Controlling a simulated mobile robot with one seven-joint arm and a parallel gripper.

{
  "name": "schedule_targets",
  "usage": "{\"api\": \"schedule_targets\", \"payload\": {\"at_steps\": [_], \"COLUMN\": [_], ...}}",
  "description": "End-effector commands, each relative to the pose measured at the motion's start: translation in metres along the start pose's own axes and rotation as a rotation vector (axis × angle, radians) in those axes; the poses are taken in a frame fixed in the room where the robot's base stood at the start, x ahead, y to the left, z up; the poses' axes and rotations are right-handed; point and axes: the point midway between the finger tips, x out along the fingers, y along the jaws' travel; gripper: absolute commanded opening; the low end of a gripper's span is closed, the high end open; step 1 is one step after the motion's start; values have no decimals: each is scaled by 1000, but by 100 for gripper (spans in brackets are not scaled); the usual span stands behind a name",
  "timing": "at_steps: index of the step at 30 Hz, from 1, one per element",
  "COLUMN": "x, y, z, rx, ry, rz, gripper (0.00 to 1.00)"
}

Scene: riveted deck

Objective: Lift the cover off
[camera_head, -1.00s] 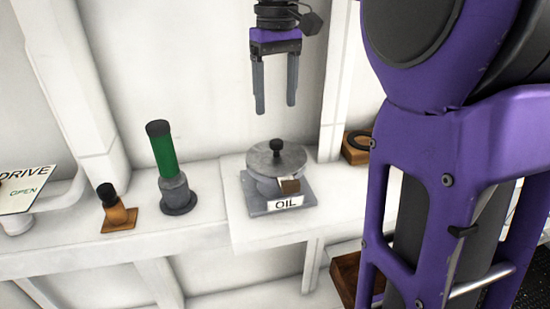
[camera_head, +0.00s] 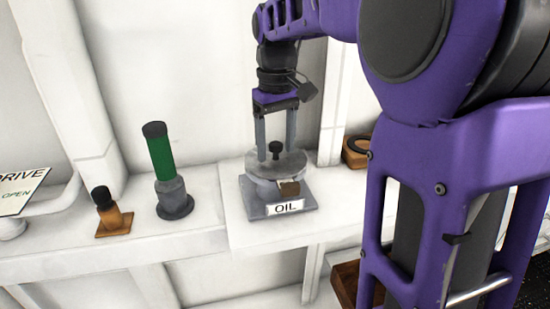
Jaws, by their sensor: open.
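The round grey cover (camera_head: 285,167) lies flat on a grey pot with a square base (camera_head: 256,203) and an OIL label (camera_head: 286,207). A black knob (camera_head: 276,150) stands up from the middle of the cover. My gripper (camera_head: 276,155) points straight down over the cover. Its two fingers are open, one on each side of the knob in the picture, with their tips near the cover's top. I cannot tell whether the fingers touch the knob or the cover.
A green cylinder on a grey stand (camera_head: 161,155) and a small black-capped orange fitting (camera_head: 107,208) stand to the left on the white ledge (camera_head: 210,240). A wooden block with a black ring (camera_head: 356,150) is at the right. A wall rises behind.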

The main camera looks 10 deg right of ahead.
Motion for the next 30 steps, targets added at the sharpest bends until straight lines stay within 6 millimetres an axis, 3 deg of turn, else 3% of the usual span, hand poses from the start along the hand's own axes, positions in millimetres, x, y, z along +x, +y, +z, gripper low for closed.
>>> {"api": "schedule_targets", "payload": {"at_steps": [2,14,25,30], "x": [0,0,-2,-23], "y": [0,0,0,0], "z": [0,0,0,-1], "rx": [0,0,0,0], "ry": [0,0,1,3], "rz": [0,0,0,1], "gripper": [71,0,0,0]}}
